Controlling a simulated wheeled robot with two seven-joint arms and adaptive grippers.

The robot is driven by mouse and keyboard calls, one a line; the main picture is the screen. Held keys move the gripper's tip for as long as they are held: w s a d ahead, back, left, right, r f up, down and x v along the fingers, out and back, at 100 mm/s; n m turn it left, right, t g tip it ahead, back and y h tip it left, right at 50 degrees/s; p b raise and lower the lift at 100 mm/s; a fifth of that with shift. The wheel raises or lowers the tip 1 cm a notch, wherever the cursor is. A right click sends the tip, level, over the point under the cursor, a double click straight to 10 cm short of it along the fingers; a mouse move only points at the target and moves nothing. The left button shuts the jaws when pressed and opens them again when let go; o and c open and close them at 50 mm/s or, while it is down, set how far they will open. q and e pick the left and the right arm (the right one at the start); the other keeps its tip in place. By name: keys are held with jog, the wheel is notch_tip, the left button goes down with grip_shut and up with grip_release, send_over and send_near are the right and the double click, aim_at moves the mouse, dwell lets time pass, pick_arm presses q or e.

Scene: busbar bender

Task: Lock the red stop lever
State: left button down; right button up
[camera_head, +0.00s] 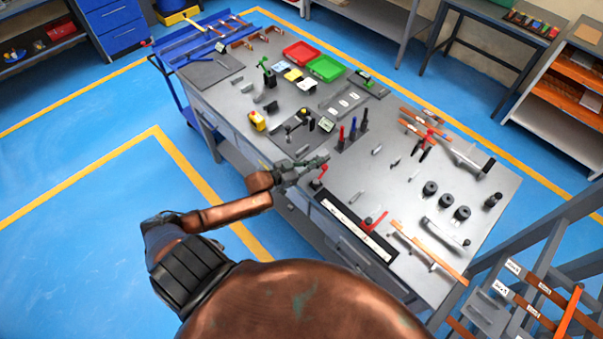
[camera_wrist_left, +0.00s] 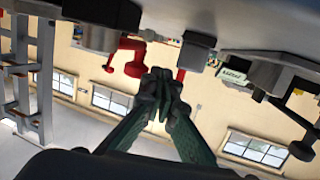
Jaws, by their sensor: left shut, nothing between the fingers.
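A red lever (camera_head: 375,222) lies at the right part of a long black-framed white scale strip (camera_head: 350,225) along the bench's near edge. A second red-handled part (camera_head: 319,176) stands at the strip's left end, just below my left gripper (camera_head: 325,159). I cannot tell which is the stop lever. My left gripper is shut and empty, apart from the red parts as far as I can see. In the left wrist view its closed fingertips (camera_wrist_left: 161,82) point at the bench's underside-up scene, with a red knobbed part (camera_wrist_left: 130,57) just left of them.
The grey workbench (camera_head: 400,190) holds upright red, blue and black tools (camera_head: 352,132), black round weights (camera_head: 445,196), copper bars (camera_head: 430,252), and red (camera_head: 300,53) and green (camera_head: 327,68) trays. A rack with copper bars (camera_head: 520,300) stands at lower right.

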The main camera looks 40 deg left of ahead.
pick_arm(q)
jog(key=s+a, duration=0.1)
jog(key=a, duration=0.3)
jog(key=s+a+r+b, duration=0.1)
jog(key=a, duration=0.4)
jog(key=s+a+r+b, duration=0.1)
jog(key=a, duration=0.3)
jog(key=shift+a, duration=0.25)
